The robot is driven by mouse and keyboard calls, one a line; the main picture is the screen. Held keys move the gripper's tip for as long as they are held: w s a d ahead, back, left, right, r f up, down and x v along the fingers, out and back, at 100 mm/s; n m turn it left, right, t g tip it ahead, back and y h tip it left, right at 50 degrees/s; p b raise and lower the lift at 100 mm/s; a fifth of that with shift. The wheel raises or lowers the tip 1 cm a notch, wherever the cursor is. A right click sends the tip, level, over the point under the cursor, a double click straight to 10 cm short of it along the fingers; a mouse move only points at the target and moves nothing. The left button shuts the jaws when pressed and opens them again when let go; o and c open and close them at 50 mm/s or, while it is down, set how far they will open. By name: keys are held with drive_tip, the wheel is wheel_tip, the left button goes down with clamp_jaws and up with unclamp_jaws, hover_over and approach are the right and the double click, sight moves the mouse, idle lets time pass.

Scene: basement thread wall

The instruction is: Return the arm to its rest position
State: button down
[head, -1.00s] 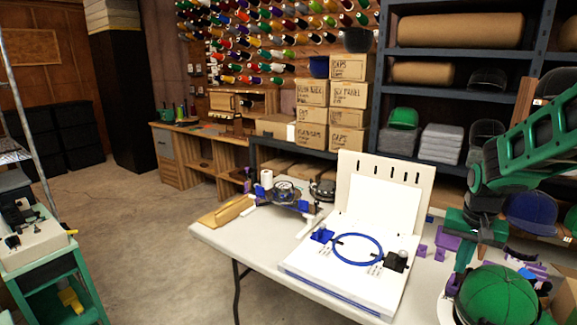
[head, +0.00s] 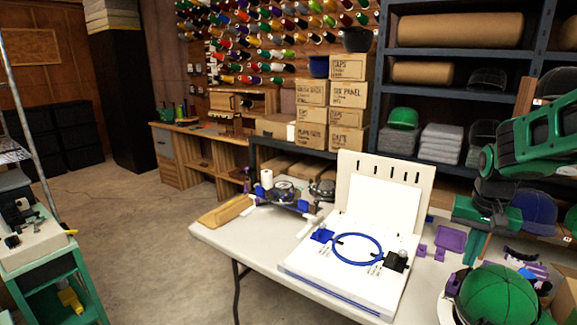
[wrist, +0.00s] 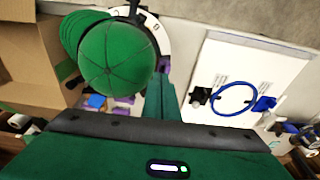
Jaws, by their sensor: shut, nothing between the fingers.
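My green arm reaches in from the right edge of the head view. My gripper (head: 471,258) hangs from it, pointing down, above the right part of the white table (head: 222,238). In the wrist view its green fingers (wrist: 159,82) are together, with nothing between them. A green cap (head: 497,293) sits on a round holder just below and to the right of the gripper. In the wrist view the cap (wrist: 115,55) is left of the fingers and apart from them.
A white board with a blue hoop (head: 357,249) lies left of the gripper. Purple parts (head: 452,239) lie behind the cap. Blue caps (head: 533,208) and a dark shelf rack (head: 463,52) stand close behind the arm. An open cardboard box (wrist: 30,60) is beside the cap. Open floor is at left.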

drive_tip(key=s+a+g+y, duration=0.1)
drive_tip(key=s+a, duration=0.2)
drive_tip(key=s, duration=2.3)
drive_tip(key=shift+s+r, duration=0.15)
drive_tip(key=shift+s, duration=0.1)
drive_tip(key=shift+a, duration=0.1)
drive_tip(key=shift+w+f+g, duration=0.3)
drive_tip(key=shift+w, duration=0.35)
